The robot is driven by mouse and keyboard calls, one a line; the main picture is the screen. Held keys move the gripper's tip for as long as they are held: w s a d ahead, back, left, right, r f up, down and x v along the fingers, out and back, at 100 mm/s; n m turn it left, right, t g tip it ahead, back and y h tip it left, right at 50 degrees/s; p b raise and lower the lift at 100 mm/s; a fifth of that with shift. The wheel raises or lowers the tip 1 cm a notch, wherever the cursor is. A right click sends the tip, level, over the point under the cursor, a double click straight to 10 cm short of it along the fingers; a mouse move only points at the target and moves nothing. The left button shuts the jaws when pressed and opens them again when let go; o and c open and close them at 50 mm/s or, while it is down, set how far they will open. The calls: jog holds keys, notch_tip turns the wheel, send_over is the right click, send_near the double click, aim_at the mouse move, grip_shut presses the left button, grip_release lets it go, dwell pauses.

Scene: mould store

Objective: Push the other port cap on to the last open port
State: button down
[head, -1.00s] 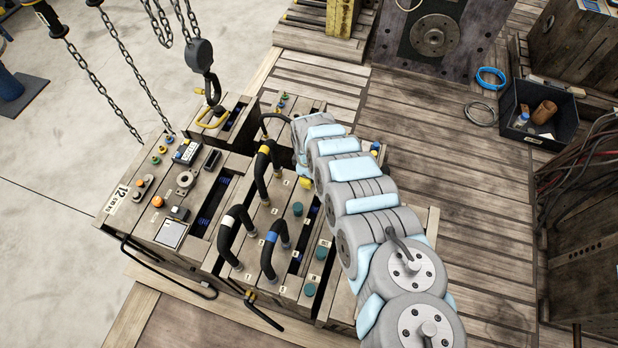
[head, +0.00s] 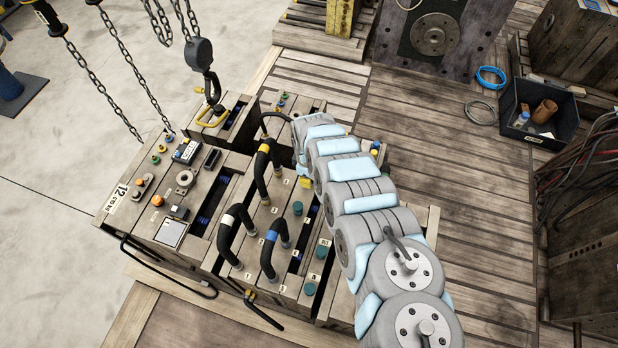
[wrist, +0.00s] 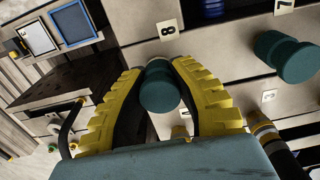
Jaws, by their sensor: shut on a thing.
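My gripper (wrist: 160,95) has its two yellow ribbed fingers closed on a dark green port cap (wrist: 160,88), beside the label 8 (wrist: 167,28). The cap's far end is close to the mould face; I cannot tell whether it is fully on a port. A second green cap (wrist: 287,56) stands near the label 7, to the right and apart from my fingers. In the head view my arm hides most of the gripper; a bit of yellow finger (head: 305,183) shows. Green caps also stand on the mould (head: 284,225) in the head view, at its middle (head: 297,208) and front right (head: 311,287).
Black hoses with yellow, white and blue (head: 271,250) bands arch over the mould left of my arm. A hook block (head: 201,55) and chains hang above its far left. A dark bin (head: 540,112) stands at right on planks, with open planking between.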

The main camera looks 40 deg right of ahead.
jog(key=shift+f, duration=0.1)
dwell(0.7)
jog(key=c, duration=0.9)
grip_release()
notch_tip(320, 180, up, 2)
jog(key=shift+w, duration=0.15)
jog(key=shift+s+r, duration=0.2)
jog(key=shift+r, duration=0.4)
jog(key=shift+w+r, duration=0.1)
jog(key=shift+r, duration=4.3)
jog(key=shift+w, duration=0.15)
